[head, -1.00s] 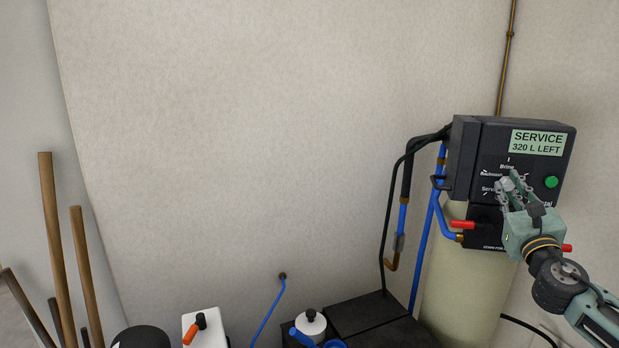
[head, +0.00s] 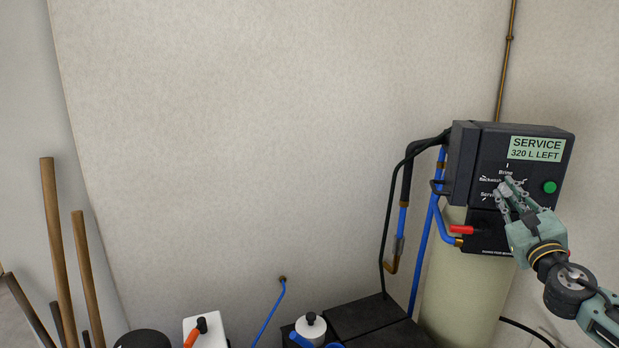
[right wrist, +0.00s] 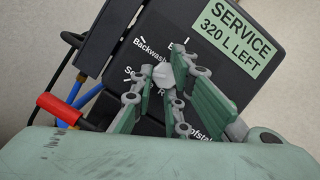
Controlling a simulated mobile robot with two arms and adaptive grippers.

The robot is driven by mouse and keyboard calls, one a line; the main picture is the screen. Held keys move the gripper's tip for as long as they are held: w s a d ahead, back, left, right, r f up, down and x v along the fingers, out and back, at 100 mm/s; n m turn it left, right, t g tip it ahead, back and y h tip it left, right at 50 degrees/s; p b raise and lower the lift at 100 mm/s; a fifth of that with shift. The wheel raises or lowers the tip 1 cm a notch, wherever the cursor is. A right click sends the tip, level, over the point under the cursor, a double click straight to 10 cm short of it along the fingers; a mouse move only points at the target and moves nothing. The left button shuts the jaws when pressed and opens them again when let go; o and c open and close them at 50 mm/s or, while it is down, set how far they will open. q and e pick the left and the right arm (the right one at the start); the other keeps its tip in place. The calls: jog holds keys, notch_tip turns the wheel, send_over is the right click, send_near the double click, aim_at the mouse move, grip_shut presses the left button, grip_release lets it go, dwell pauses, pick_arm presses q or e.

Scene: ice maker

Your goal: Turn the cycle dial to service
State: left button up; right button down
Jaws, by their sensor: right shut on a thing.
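The black control head (head: 480,150) sits on a pale tank at the right. Its green display (head: 537,149) reads "SERVICE 320 L LEFT". The cycle dial, a grey knob, is largely hidden by my fingers in the head view and shows in the right wrist view (right wrist: 164,77). Labels for Brine, Backwash and Service surround it; others are partly covered. My right gripper (head: 508,189) is shut on the dial, its green fingers either side of it. The dial's exact pointing direction is unclear. My left gripper is not in view.
A green button (head: 549,187) sits right of the dial. A red lever (head: 461,230) and blue pipes (head: 422,245) are below and left. Black boxes (head: 365,318) stand beside the tank (head: 455,290). The wall at centre is clear.

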jog(key=shift+d+f, duration=0.2)
jog(key=shift+f, duration=0.25)
jog(key=shift+d+n+g+y, duration=0.1)
jog(key=shift+n+g+y, duration=0.3)
jog(key=shift+n, duration=1.3)
jog(key=shift+r, duration=0.1)
